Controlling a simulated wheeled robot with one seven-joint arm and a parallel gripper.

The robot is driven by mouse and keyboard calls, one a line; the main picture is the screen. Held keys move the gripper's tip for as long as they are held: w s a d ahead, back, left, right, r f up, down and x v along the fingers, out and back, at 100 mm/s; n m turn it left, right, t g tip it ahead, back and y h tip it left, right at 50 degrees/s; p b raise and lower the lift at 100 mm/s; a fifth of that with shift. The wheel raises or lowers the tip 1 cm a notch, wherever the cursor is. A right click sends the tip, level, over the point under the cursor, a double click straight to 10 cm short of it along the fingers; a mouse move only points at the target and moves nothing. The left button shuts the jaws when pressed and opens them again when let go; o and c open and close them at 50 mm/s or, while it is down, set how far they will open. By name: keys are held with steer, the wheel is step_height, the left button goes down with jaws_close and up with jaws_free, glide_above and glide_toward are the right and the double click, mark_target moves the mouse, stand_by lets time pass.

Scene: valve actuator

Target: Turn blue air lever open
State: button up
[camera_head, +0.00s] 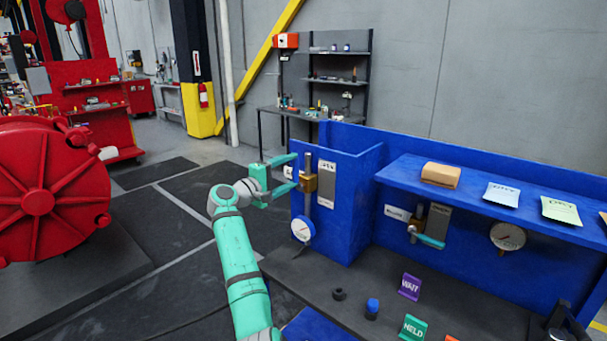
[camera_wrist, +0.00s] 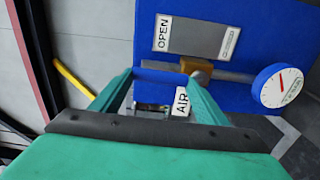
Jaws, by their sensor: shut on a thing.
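The air valve (camera_head: 309,184) with its brass body sits on a vertical pipe on the left end of the blue bench.
A gauge (camera_head: 302,229) hangs below the valve, close to my gripper. A second valve with a light blue handle (camera_head: 431,241) and another gauge (camera_head: 507,236) are under the blue shelf (camera_head: 400,172). WAIT (camera_head: 410,286) and HELD (camera_head: 413,327) signs stand on the dark bench top.

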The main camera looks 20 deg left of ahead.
steer(key=shift+a+f, duration=0.1)
steer(key=shift+a, duration=0.1)
steer(key=o, duration=1.5)
steer(key=shift+s, duration=0.1)
steer(key=v, duration=1)
steer(key=shift+s, duration=0.35)
